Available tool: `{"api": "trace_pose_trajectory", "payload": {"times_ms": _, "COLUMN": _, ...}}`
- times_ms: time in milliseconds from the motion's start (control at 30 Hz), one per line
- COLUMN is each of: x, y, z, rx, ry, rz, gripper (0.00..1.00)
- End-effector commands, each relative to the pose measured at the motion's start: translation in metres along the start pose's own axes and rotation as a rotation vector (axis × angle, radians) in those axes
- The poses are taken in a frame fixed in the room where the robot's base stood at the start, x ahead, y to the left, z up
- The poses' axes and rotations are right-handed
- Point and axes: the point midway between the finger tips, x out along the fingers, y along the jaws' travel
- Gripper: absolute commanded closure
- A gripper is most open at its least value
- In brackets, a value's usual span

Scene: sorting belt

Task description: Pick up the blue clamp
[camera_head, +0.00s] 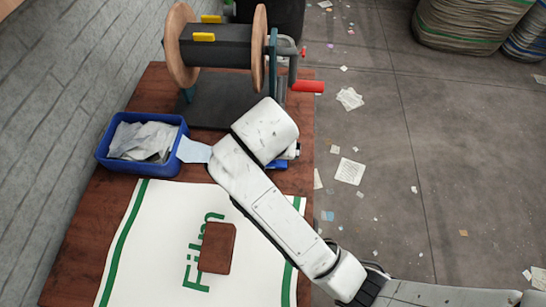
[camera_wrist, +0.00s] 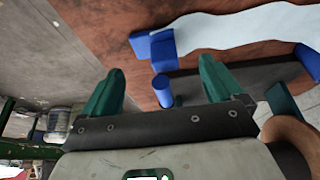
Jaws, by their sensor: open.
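The blue clamp (camera_wrist: 162,50) shows in the wrist view as small blue blocks with a short blue cylinder below them, on the wooden table at the end of a pale blue strip (camera_wrist: 240,30). In the head view, only a bit of blue (camera_head: 279,163) shows past my arm near the table's right edge. My gripper (camera_wrist: 162,70) is open, with one green finger on each side of the clamp's line. The fingers show no contact with it. In the head view, my gripper is hidden behind my white arm.
A reel winder (camera_head: 220,50) with a red handle stands at the table's back. A blue tray (camera_head: 103,158) of papers is at left. A white mat (camera_head: 150,230) with green print bears a brown block (camera_head: 217,248). Papers litter the floor at right.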

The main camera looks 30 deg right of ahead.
Motion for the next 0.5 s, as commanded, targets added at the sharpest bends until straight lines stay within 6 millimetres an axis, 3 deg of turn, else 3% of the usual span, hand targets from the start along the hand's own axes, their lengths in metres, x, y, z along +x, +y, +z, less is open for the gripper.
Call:
{"api": "trace_pose_trajectory", "payload": {"times_ms": 300, "x": 0.042, "y": 0.007, "z": -0.001, "rx": 0.0, "ry": -0.003, "rz": 0.002, "gripper": 0.06}}
{"api": "trace_pose_trajectory", "payload": {"times_ms": 500, "x": 0.051, "y": 0.007, "z": -0.001, "rx": 0.001, "ry": -0.001, "rz": 0.0, "gripper": 0.06}}
